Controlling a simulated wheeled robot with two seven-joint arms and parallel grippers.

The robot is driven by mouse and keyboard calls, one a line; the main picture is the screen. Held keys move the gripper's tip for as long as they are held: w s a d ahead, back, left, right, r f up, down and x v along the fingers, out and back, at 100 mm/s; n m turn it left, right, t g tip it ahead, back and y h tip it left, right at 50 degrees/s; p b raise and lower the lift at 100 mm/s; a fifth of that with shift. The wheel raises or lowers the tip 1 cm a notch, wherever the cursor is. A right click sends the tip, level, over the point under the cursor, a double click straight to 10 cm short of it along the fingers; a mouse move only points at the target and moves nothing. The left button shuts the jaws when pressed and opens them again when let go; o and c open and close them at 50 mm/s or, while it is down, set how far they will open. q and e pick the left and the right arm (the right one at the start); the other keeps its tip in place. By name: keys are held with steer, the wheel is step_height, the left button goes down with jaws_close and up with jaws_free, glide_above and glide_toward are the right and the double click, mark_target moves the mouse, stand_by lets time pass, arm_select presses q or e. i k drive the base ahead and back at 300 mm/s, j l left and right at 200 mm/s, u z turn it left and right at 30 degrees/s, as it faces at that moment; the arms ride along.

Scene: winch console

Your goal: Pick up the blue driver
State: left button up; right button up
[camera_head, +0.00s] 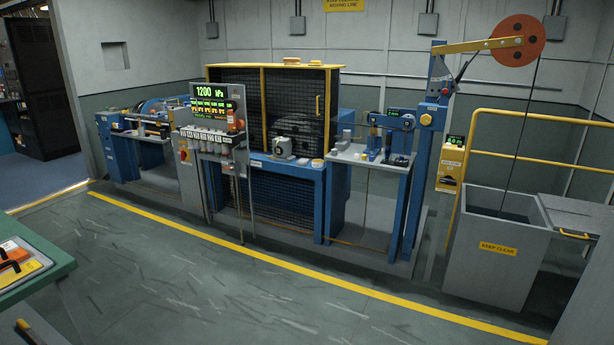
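I cannot clearly make out the blue driver. Some small blue items (373,153) stand on a grey shelf (347,158) right of the caged machine, but they are too small to identify. Neither of my grippers is in view.
The winch console (212,137) with a green 1200 display stands mid-left, beside a yellow-framed mesh cage (265,105). A grey "KEEP CLEAR" bin (495,265) stands at right. A green table (40,270) with a tray juts in at lower left. A yellow line (300,272) crosses open floor.

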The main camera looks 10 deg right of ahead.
mark_target(389, 136)
steer(key=i+l+z, duration=0.35)
steer(key=i, duration=0.15)
steer(key=i+l+z, duration=0.35)
steer(key=i, duration=0.2)
steer(key=i+z, duration=0.4)
steer(key=i, duration=0.15)
